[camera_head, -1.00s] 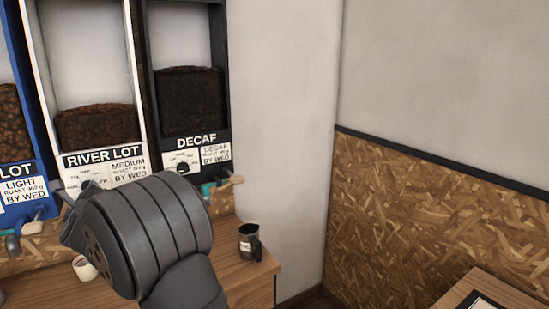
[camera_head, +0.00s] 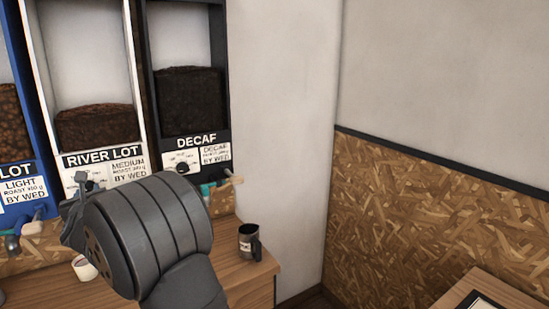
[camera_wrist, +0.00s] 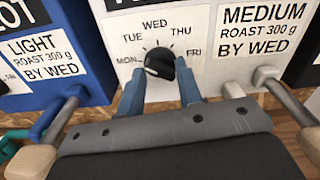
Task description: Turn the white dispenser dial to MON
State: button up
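The white dispenser (camera_head: 136,110), labelled RIVER LOT, stands between a blue and a black one. Its dial is a dark round knob (camera_wrist: 160,63) on a white panel marked MON, TUE, WED, THU, FRI. A pale mark on the knob's lower left lies on the MON side; I cannot tell its exact heading. In the wrist view the blue fingers of my gripper (camera_wrist: 159,75) are apart, one on each side of the knob. They look close to it, without clear contact. In the head view my wrist hides most of my gripper and the panel's lower part.
The blue dispenser (camera_head: 38,150) is left and the black DECAF dispenser (camera_head: 223,100) right. Levers with pale handles (camera_wrist: 268,74) flank the gripper below the panel. A dark mug (camera_head: 247,238) and a white cup (camera_head: 84,267) stand on the wooden counter (camera_head: 230,280).

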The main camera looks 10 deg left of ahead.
dwell(0.6)
jog(key=s+d+n, duration=1)
jog(key=s+d, duration=0.2)
jog(key=x, duration=1.7)
jog(key=shift+f, duration=0.25)
jog(key=shift+d, duration=0.1)
grip_shut()
